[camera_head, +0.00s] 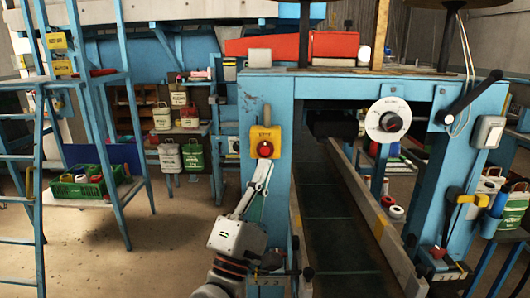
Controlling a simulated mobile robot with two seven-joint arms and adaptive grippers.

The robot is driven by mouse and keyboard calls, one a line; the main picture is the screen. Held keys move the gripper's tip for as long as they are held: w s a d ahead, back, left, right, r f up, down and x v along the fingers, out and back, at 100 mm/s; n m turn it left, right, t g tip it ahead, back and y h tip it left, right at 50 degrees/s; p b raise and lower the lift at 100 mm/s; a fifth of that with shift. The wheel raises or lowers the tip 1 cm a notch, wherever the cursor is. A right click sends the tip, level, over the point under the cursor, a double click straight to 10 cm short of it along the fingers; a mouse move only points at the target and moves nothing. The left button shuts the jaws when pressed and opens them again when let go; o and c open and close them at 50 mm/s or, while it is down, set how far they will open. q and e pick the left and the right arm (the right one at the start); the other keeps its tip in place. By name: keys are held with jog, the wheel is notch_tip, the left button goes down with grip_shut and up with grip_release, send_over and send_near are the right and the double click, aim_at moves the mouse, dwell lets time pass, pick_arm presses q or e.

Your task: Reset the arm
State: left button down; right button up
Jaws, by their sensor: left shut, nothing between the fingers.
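My left arm comes up from the bottom, left of the middle. My left gripper (264,166) points upward with its fingers together and nothing between them. Its tips overlap the lower part of a yellow box with a red button (265,141) on the blue machine's front post. I cannot tell whether the tips touch it. My right gripper is not in view.
The blue machine (265,95) fills the middle and right, with a dark conveyor belt (335,225) and a white dial (388,120). A blue ladder frame (85,100) and a green crate (90,181) stand left. The floor (160,240) between is clear.

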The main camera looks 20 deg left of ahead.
pick_arm(q)
jog(key=s+d+f+m+g+h, duration=0.3)
jog(key=f+m, duration=0.5)
jog(key=f, duration=0.7)
jog(key=s+f+m+g+h, duration=0.15)
jog(key=f+m+g, duration=0.35)
jog(key=f+m, duration=0.7)
jog(key=s+a+f+m+g+y, duration=0.1)
jog(key=s+a+f+g, duration=0.1)
jog(key=s+f, duration=0.3)
jog(key=s+a+f+m+g+y, duration=0.1)
jog(key=s+f, duration=0.4)
jog(key=f, duration=0.8)
jog(key=s+a+f+m+g+y, duration=0.1)
jog(key=s+a+f+g+y, duration=0.2)
jog(key=f, duration=0.6)
jog(key=shift+s+a+f+g, duration=0.2)
jog(key=shift+s+a+g, duration=0.35)
jog(key=shift+s, duration=0.5)
jog(key=c, duration=2.8)
grip_release()
jog(key=shift+d, duration=0.1)
jog(key=o, duration=0.6)
jog(key=shift+o, duration=0.6)
jog(key=shift+d, duration=0.1)
